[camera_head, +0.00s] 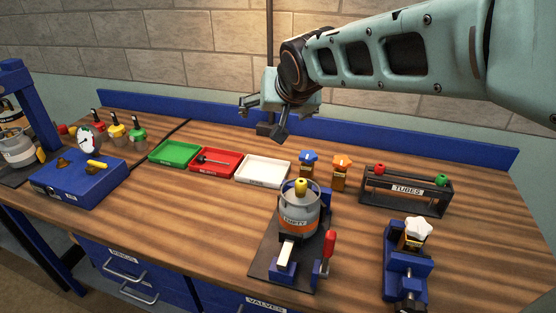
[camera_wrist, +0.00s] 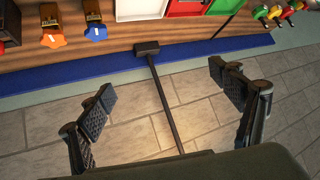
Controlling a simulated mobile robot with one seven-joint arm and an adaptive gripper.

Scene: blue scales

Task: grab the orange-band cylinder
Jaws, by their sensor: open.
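The orange-band cylinder (camera_head: 298,219) is a grey canister with a yellow knob on top and an orange band lettered "EMPTY". It stands upright in a blue holder on a dark base plate (camera_head: 262,262), at the front middle of the bench in the head view. My gripper (camera_head: 263,118) is open and empty, high above the back of the bench, behind and well apart from the cylinder. In the wrist view my open fingers (camera_wrist: 163,88) face the wall and a dark post. The cylinder does not show there.
Green (camera_head: 175,153), red (camera_head: 215,162) and white (camera_head: 263,171) trays lie behind the cylinder. Blue-topped (camera_head: 308,162) and orange-topped (camera_head: 341,172) pieces and a "TUBES" rack (camera_head: 406,191) stand right. A red-handled lever (camera_head: 328,252) is beside the cylinder. Another canister (camera_head: 17,148) stands far left.

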